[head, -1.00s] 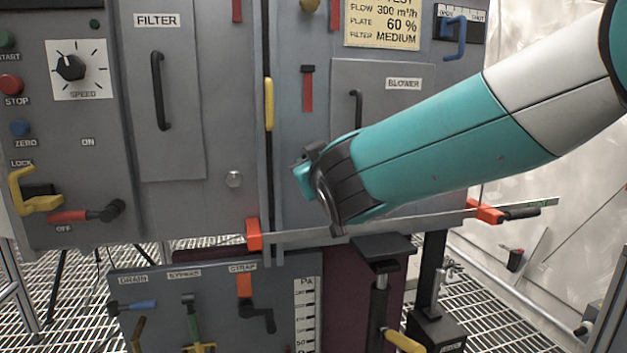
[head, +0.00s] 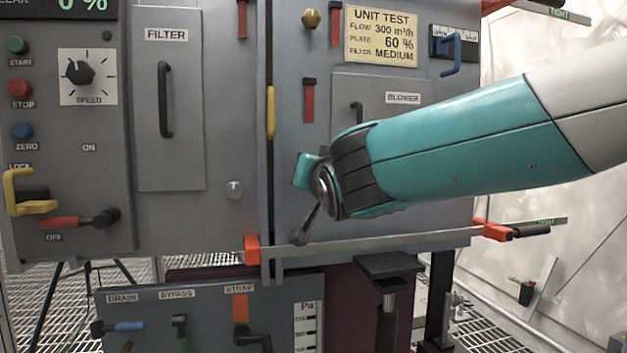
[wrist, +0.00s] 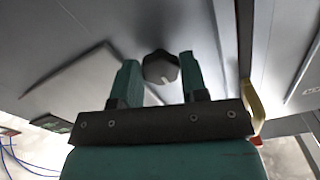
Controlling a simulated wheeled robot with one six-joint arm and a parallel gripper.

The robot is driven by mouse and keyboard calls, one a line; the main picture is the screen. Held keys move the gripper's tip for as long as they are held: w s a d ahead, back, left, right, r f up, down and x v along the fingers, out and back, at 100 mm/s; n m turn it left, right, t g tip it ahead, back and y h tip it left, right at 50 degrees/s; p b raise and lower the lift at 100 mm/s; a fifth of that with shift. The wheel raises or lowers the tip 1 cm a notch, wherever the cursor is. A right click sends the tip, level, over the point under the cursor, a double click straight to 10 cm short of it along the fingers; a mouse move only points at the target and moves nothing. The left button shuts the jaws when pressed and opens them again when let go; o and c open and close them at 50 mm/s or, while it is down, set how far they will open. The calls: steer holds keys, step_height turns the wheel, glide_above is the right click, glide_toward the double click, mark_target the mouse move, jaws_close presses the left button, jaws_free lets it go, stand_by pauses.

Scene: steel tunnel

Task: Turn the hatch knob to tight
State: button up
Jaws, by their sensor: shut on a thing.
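The knob sits on the grey panel face. In the head view it is hidden behind my gripper and wrist, so its setting cannot be read. No mark on it is readable in the wrist view.
A yellow handle (head: 271,112) stands on the panel seam to the left, also in the wrist view (wrist: 256,108). A long flat bar (head: 385,243) with a red block (head: 252,249) runs below my gripper. A silver knob (head: 234,189) and brass knob (head: 311,18) are apart from it.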

steer(key=shift+f, duration=0.15)
stand_by(0.3)
steer(key=o, duration=0.9)
steer(key=p+v, duration=0.1)
steer(key=v, duration=1.6)
steer(key=shift+s, duration=0.2)
steer(key=shift+d, duration=0.1)
